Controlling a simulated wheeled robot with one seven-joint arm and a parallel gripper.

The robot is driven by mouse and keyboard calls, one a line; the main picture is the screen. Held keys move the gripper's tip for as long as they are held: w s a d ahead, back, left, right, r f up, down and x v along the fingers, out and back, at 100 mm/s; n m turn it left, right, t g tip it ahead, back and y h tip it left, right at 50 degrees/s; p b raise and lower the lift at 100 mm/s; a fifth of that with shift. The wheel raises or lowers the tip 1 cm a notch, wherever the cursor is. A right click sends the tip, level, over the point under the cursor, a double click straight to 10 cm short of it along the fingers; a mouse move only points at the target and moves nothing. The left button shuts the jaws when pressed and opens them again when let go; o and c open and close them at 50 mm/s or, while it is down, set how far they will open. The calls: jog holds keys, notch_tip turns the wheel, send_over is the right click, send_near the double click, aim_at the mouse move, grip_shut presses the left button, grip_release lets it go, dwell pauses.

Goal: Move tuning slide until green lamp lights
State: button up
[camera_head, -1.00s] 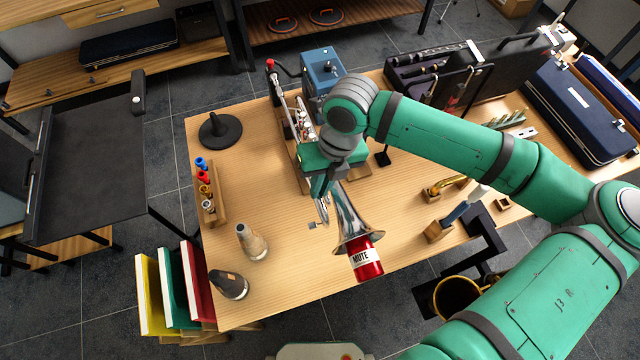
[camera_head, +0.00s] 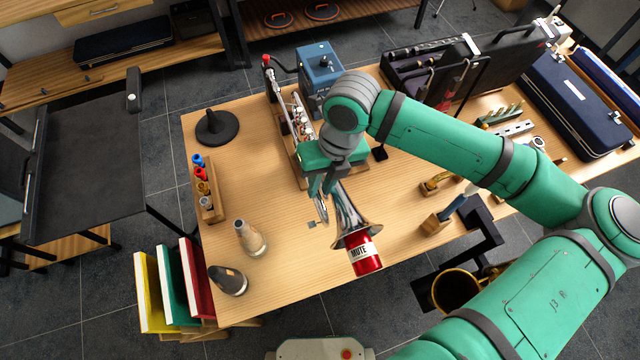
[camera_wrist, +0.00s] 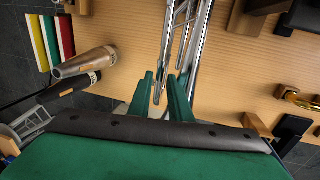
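A silver trumpet lies on a wooden stand on the table, its bell (camera_head: 357,232) toward the front with a red mute (camera_head: 363,255) marked MUTE in it. Its long tubes (camera_wrist: 181,45) run up the wrist view. My gripper (camera_head: 322,185) is above the tubing near the bell. In the wrist view, my gripper (camera_wrist: 166,78) has its two green fingers apart, with a thin silver tube end (camera_wrist: 158,88), likely the tuning slide, showing between them. I see gaps beside it; contact cannot be told. A blue box (camera_head: 320,68) stands behind the trumpet; I cannot make out a lit green lamp on it.
Instrument cases (camera_head: 575,100) fill the back right. Wooden blocks (camera_head: 436,222) stand right of the bell.

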notch_tip(320, 180, up, 10)
jog(key=d, duration=0.2)
jog(key=shift+w, duration=0.25)
